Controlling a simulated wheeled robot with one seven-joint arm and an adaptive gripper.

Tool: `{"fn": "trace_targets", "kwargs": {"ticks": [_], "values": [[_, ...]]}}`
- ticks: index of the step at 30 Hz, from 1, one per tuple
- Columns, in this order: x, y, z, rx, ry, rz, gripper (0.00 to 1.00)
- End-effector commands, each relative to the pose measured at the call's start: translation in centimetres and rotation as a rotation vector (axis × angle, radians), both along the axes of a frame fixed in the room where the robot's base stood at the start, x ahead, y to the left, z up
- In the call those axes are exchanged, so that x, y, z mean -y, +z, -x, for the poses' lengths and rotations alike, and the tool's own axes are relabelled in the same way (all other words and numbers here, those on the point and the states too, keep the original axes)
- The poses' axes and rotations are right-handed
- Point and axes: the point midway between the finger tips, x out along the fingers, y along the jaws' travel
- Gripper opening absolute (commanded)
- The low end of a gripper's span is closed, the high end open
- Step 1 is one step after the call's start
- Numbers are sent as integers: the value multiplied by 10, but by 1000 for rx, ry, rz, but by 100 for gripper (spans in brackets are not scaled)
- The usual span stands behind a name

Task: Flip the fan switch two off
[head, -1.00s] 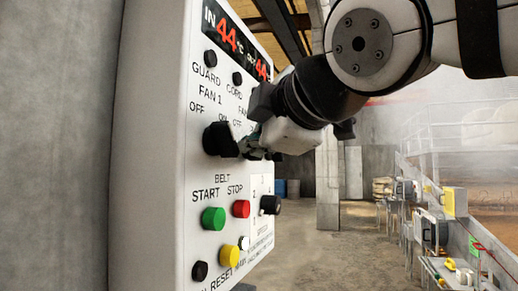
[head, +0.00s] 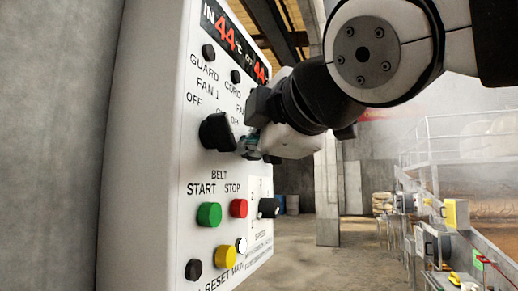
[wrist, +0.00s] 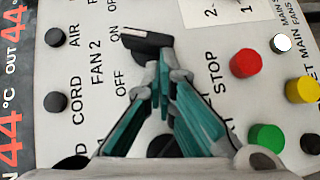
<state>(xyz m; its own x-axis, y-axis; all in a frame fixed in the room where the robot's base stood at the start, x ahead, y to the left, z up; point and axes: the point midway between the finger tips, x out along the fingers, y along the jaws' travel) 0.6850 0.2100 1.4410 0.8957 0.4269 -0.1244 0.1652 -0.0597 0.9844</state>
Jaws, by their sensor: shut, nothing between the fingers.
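The fan 2 switch (wrist: 150,42) is a black rotary knob on the white control panel (wrist: 190,105). In the wrist view a pale mark on its handle lies near the ON label. My gripper (wrist: 166,70) is shut and empty, its teal fingers together with the tips right at the lower edge of this knob. I cannot tell whether they touch it. In the head view my gripper (head: 250,148) is close to the panel face and hides the fan 2 switch. The fan 1 switch (head: 216,131) is a black knob just left of the fingers.
Below are a green start button (head: 209,214), a red stop button (head: 238,208), a yellow button (head: 225,256) and a black speed knob (head: 268,208). A concrete wall (head: 50,140) borders the panel on the left. Open floor lies to the right.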

Motion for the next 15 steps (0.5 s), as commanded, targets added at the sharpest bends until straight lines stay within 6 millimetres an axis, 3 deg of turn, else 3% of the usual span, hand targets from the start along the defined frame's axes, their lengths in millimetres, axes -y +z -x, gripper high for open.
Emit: {"fn": "trace_targets", "kwargs": {"ticks": [15], "values": [[0,-4,-1,60,-1,22,0]]}}
